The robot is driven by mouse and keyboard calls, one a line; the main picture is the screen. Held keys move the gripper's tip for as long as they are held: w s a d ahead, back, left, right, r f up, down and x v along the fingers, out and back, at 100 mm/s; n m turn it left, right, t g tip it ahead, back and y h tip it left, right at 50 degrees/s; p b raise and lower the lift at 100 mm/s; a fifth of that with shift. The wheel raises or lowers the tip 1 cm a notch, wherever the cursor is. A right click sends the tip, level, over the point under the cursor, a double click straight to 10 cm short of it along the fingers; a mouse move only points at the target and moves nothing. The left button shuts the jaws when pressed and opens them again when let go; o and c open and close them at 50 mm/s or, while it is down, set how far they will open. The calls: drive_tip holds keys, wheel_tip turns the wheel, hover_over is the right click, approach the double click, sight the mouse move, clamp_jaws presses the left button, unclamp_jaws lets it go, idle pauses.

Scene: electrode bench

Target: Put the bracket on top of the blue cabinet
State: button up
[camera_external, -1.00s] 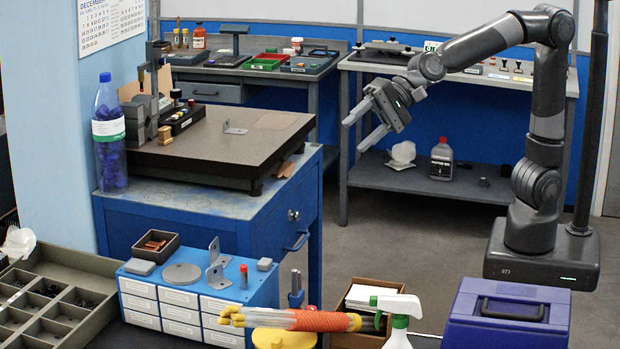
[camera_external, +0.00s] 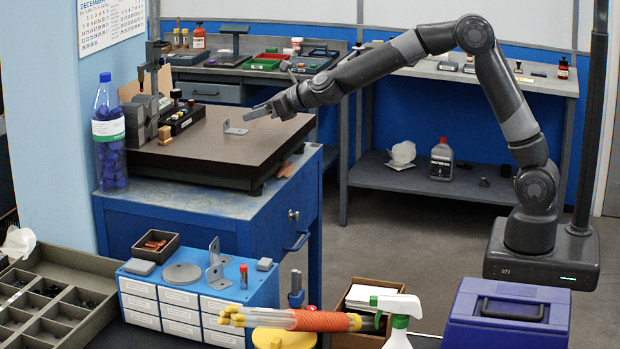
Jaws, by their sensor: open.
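A small grey L-shaped bracket (camera_external: 235,130) sits on the dark surface plate (camera_external: 190,162). My gripper (camera_external: 256,111) is open and empty, just to the right of the bracket and a little above the plate. Its fingers point left toward the bracket; I cannot tell the exact gap between them. A small blue cabinet (camera_external: 264,291) with white drawers stands in the foreground. On its top are a grey disc (camera_external: 182,274), upright grey bracket-like pieces (camera_external: 215,272), a red-capped piece (camera_external: 244,276) and small grey blocks (camera_external: 139,267).
The surface plate rests on a larger blue workbench cabinet (camera_external: 260,238). A height gauge (camera_external: 142,115) and a bottle of blue pieces (camera_external: 110,140) stand at its left. A brown tray (camera_external: 156,235) of copper-coloured parts, a spray bottle (camera_external: 398,328) and a purple-blue case (camera_external: 510,312) are in front.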

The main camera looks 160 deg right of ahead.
sight(229, 123)
drive_tip(key=shift+s+x, duration=0.2)
drive_tip(key=shift+x, duration=5.2)
drive_tip(key=shift+a+f, duration=0.1)
drive_tip(key=shift+f, duration=0.05)
drive_tip(key=shift+c, duration=0.2)
drive_tip(key=c, duration=0.9)
drive_tip(key=shift+w+r, duration=0.1)
drive_tip(key=shift+r, duration=1.35)
wheel_tip(229, 123, up, 7)
